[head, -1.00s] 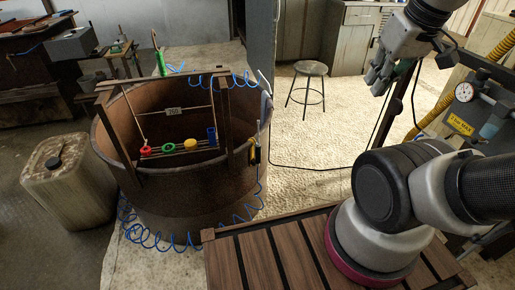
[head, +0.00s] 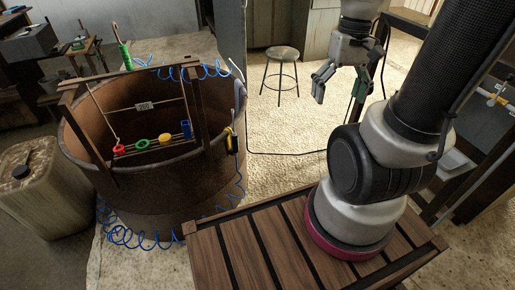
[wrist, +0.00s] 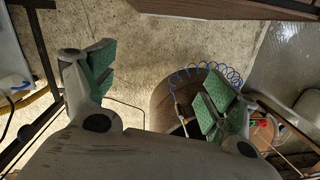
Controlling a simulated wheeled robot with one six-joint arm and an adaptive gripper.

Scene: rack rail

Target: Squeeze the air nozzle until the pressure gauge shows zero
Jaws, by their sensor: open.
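My gripper (head: 340,88) is open and empty, in the air to the right of the rusty tub and over the pale floor. In the wrist view its green-padded fingers (wrist: 158,88) are wide apart, with the floor and part of the tub beyond. A yellow and black hand tool (head: 232,140) hangs on the tub's right outer side near a blue coiled hose (head: 238,188); I cannot tell for sure whether it is the air nozzle. My gripper is well apart from it. The pressure gauge is not visible now.
The rusty tub (head: 150,190) carries a wooden frame and a rail of coloured rings. A slatted wooden table (head: 260,255) stands in front. A stool (head: 281,55) stands behind. A jerrycan (head: 45,185) is at left. The floor between tub and gripper is mostly clear.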

